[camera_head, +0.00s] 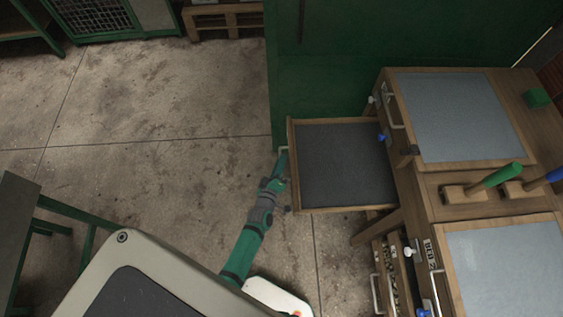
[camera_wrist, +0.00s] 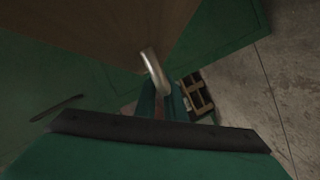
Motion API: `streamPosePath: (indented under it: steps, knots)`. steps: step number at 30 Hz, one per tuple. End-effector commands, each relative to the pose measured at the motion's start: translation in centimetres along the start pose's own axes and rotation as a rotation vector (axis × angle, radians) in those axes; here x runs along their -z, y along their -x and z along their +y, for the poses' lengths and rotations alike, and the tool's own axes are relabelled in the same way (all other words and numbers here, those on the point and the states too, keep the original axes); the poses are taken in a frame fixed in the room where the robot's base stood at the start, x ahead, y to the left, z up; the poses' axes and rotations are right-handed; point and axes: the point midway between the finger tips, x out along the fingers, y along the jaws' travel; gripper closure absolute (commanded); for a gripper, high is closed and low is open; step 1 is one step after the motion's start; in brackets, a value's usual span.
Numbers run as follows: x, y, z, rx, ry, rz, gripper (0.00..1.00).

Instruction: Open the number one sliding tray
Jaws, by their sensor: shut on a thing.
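A sliding tray (camera_head: 345,165) with a dark grey floor and wooden rim stands pulled out to the left from the wooden workbench (camera_head: 430,190). It looks empty. My gripper (camera_head: 283,158) is at the tray's outer left side, at its metal handle (camera_head: 283,149). In the wrist view the curved metal handle (camera_wrist: 154,70) runs down into my gripper (camera_wrist: 162,103), beside the brown wooden tray front (camera_wrist: 90,30). The gripper is shut on the handle. The fingertips are partly hidden. No number on this tray is readable.
A green panel (camera_head: 400,35) stands just behind the tray. Mallets with a green handle (camera_head: 497,178) and a blue handle (camera_head: 550,177) lie on the bench. Another drawer handle (camera_head: 376,293) shows lower down. The concrete floor (camera_head: 150,120) left of the tray is clear.

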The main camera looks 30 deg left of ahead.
Motion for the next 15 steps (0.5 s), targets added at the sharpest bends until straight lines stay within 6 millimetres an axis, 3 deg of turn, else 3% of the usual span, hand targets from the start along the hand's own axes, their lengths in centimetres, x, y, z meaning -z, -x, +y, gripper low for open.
streamPosePath:
  steps: [2, 15]
  knots:
    - [0.09, -0.02, -0.07, 0.001, 0.000, 0.002, 0.83]
    - [0.10, 0.56, -0.10, 0.001, -0.001, 0.001, 0.83]
